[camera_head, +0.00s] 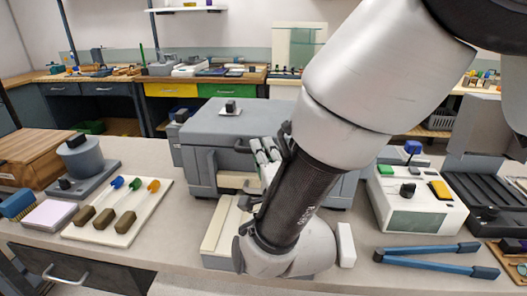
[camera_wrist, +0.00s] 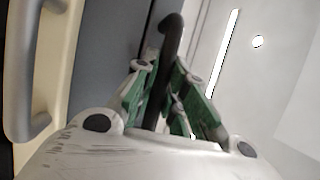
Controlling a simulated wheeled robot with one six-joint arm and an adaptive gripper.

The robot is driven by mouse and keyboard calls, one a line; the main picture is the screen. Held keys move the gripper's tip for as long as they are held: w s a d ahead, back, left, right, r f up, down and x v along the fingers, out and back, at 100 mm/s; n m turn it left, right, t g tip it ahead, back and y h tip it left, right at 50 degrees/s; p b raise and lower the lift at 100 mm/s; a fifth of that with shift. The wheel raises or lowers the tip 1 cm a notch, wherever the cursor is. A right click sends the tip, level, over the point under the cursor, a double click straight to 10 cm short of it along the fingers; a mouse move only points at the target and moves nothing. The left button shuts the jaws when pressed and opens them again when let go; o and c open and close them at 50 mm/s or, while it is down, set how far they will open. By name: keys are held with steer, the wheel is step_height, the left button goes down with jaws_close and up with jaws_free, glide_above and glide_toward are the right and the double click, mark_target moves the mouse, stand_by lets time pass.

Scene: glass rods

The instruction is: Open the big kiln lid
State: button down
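The big kiln (camera_head: 215,128) is a grey box on the bench, in the middle of the head view. Its lid (camera_head: 265,112) looks down, with a small black-topped fitting on it. My gripper (camera_head: 266,147) is at the kiln's front right edge. In the wrist view, my gripper (camera_wrist: 162,70) has its green-padded fingers close on both sides of a dark curved lid handle (camera_wrist: 168,38), and it looks shut on it. A grey bar handle (camera_wrist: 22,65) on a cream front shows at the left there. My arm hides the kiln's right part.
A white board (camera_head: 118,225) with several coloured tools lies left of the kiln. A white control box (camera_head: 415,215) stands to the right, with blue tongs (camera_head: 425,262) in front of it. A grey pot-like device (camera_head: 82,165) stands farther left.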

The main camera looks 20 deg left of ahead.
steer(key=w+a+r+m+g+h, duration=0.1)
steer(key=w+a+r+g, duration=0.1)
steer(key=w+r, duration=0.65)
steer(key=w+a+r+m+g+h, duration=0.1)
steer(key=w+r+h, duration=0.15)
steer(key=r, duration=1.15)
steer(key=w+a+r, duration=0.3)
steer(key=w+r, duration=0.2)
steer(key=w, duration=0.3)
steer(key=shift+w+r+y, duration=0.3)
steer(key=shift+w+y, duration=0.05)
steer(key=shift+y, duration=0.1)
steer(key=shift+a, duration=0.1)
steer(key=c, duration=1.7)
jaws_free()
